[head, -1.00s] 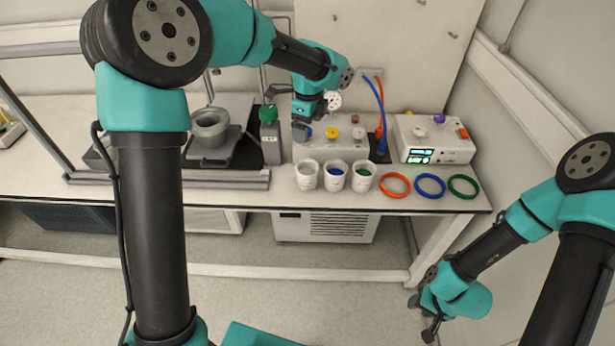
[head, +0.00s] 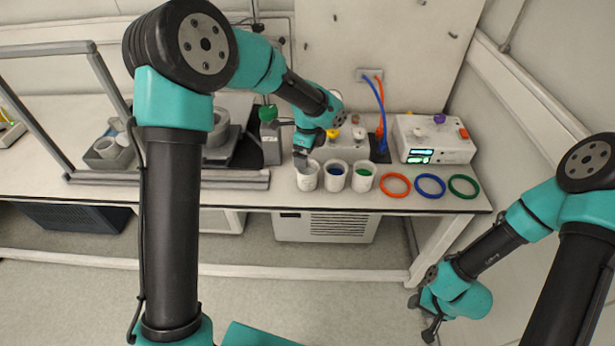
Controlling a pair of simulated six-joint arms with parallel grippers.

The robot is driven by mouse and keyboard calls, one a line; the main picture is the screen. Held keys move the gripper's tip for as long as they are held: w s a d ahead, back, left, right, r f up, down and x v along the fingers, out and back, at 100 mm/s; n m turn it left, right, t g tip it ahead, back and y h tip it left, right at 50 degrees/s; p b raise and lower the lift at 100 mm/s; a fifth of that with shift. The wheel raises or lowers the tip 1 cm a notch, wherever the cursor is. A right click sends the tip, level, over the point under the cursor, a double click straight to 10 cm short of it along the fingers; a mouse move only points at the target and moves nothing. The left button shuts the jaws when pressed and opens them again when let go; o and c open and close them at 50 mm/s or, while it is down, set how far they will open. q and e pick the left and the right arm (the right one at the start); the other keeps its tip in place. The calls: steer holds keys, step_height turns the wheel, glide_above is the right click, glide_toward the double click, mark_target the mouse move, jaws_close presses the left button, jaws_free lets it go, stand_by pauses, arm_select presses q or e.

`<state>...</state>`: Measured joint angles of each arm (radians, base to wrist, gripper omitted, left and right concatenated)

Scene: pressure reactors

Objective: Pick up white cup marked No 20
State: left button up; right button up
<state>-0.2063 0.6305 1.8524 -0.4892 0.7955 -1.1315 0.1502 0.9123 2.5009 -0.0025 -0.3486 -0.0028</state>
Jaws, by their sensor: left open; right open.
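Three white cups stand in a row near the front of the bench. The left cup (head: 307,182) looks pale or empty inside, the middle cup (head: 335,179) holds something blue, and the right cup (head: 362,181) holds something green. The markings on them are too small to read. My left gripper (head: 301,160) is open and points down at the rim of the left cup, partly covering its opening. I cannot tell whether it touches the cup. My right gripper (head: 430,318) is open and empty, low at the right, away from the bench.
An orange ring (head: 395,184), a blue ring (head: 430,186) and a green ring (head: 463,186) lie right of the cups. A white box with displays (head: 433,140) stands behind them.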

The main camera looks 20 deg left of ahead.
arm_select(q)
steer(key=shift+w+a+f, duration=0.1)
steer(key=shift+f, duration=2.5)
steer(key=c, duration=1.3)
steer(key=shift+r, duration=0.1)
steer(key=s+d+r, duration=0.2)
steer(key=s, duration=0.5)
steer(key=s+d+r, duration=0.2)
steer(key=s+r, duration=0.1)
steer(key=s, duration=0.5)
steer(key=shift+s+d, duration=0.15)
steer(key=shift+d, duration=0.2)
